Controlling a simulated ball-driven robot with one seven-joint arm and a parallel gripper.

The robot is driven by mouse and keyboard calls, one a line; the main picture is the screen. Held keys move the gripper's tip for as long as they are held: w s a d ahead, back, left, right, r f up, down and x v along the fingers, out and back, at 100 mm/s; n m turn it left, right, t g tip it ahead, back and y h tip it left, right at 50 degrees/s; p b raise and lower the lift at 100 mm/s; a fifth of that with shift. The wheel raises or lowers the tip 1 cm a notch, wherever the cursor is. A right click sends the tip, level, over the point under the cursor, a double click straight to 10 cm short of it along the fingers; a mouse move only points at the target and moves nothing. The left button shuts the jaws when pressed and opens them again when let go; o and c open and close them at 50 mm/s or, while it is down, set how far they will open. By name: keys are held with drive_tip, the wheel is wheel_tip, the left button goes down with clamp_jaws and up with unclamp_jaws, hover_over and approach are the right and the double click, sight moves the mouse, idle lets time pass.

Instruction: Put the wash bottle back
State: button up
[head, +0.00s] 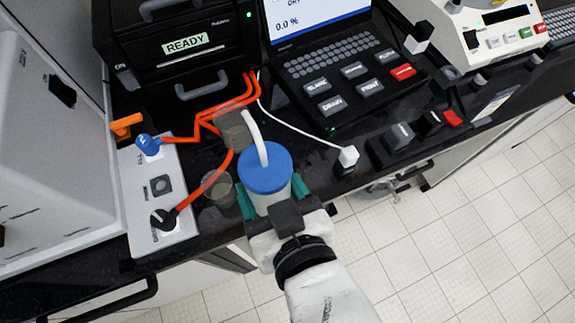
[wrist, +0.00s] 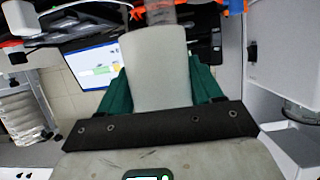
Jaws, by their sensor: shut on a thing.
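The wash bottle (head: 268,172) has a blue cap, a white body and a bent white spout. My gripper (head: 268,205) is shut on its body, with a teal finger on each side. The bottle is at the front edge of the black bench in the head view; I cannot tell whether its base touches anything. In the wrist view the pale bottle body (wrist: 157,70) fills the space between the two teal fingers of my gripper (wrist: 160,90).
A clear round container (head: 218,188) stands left of the bottle. A grey block (head: 233,130) and orange cables (head: 205,120) lie behind it. A white panel with plugs (head: 158,195) is at left. A keypad laptop (head: 340,80) stands behind.

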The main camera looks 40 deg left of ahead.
drive_tip(key=shift+w+a+f+b, duration=0.25)
drive_tip(key=shift+w+f+b, duration=0.2)
drive_tip(key=shift+b, duration=0.1)
drive_tip(key=w+a+f, duration=0.1)
drive_tip(key=w+f, duration=0.1)
drive_tip(key=w+a+f, duration=0.2)
drive_tip(key=w, duration=0.1)
drive_tip(key=w+a+f, duration=0.1)
drive_tip(key=w+f, duration=0.1)
drive_tip(key=shift+w+a+f, duration=0.3)
drive_tip(key=shift+w+f, duration=0.05)
drive_tip(key=shift+f, duration=0.05)
drive_tip(key=shift+w+a+f+p, duration=0.1)
drive_tip(key=shift+f+p, duration=0.1)
drive_tip(key=shift+f, duration=0.7)
drive_tip(key=shift+w+f+p, duration=0.1)
drive_tip(key=shift+f+p, duration=0.05)
drive_tip(key=shift+f, duration=0.75)
drive_tip(key=shift+f, duration=0.1)
drive_tip(key=o, duration=0.7)
